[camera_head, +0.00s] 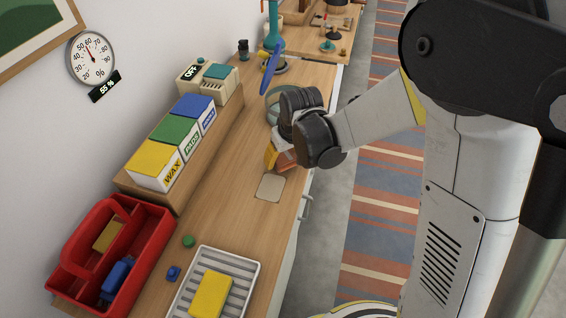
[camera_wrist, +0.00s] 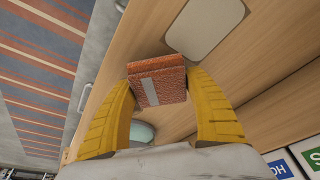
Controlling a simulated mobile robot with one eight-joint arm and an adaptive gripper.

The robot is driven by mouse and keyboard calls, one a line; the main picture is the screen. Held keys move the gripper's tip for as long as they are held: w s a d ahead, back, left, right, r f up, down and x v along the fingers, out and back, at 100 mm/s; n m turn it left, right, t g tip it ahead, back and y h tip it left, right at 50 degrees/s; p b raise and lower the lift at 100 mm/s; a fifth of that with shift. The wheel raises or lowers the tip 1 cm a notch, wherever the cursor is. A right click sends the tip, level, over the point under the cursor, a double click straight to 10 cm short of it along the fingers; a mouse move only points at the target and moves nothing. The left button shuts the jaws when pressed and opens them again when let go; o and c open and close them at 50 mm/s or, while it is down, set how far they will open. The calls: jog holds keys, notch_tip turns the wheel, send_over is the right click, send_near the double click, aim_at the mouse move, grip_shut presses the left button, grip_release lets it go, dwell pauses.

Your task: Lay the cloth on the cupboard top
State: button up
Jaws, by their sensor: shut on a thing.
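The cloth (camera_wrist: 158,78) is a rust-orange folded block with a grey stripe. It sits between the two yellow fingers of my gripper (camera_wrist: 160,84), which is shut on it. In the head view the cloth (camera_head: 288,161) shows as a small orange patch below my gripper (camera_head: 278,160), partly hidden by the wrist. The cupboard top (camera_head: 222,208) is a long light-wood surface. My gripper holds the cloth over it, near its right edge. A pale rounded patch (camera_head: 270,188) lies on the top just in front; it also shows in the wrist view (camera_wrist: 205,27). I cannot tell the cloth's height.
A red caddy (camera_head: 150,245) and a ribbed white tray (camera_head: 247,280) with a yellow block stand at the near end. Boxes (camera_head: 175,140) line the wall. A green cap (camera_head: 188,241) and a blue item (camera_head: 173,273) lie loose. A glass-like bowl (camera_head: 273,108) is behind my gripper.

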jog(key=shift+f, duration=0.65)
jog(key=shift+f, duration=0.15)
jog(key=o, duration=1.1)
jog(key=p+v, duration=0.5)
jog(key=v, duration=0.7)
jog(key=s+d+r+m+t, duration=0.1)
jog(key=s+d+r, duration=0.2)
jog(key=s+d, duration=0.1)
jog(key=s+d+r+m+t+h, duration=0.1)
jog(key=s+d+r+m, duration=0.1)
jog(key=s+d+r, duration=0.2)
jog(key=s+d+r+m+t, duration=0.2)
jog(key=s+d+r, duration=0.2)
jog(key=s+d, duration=0.2)
jog(key=shift+s+r, duration=0.1)
jog(key=shift+s, duration=0.35)
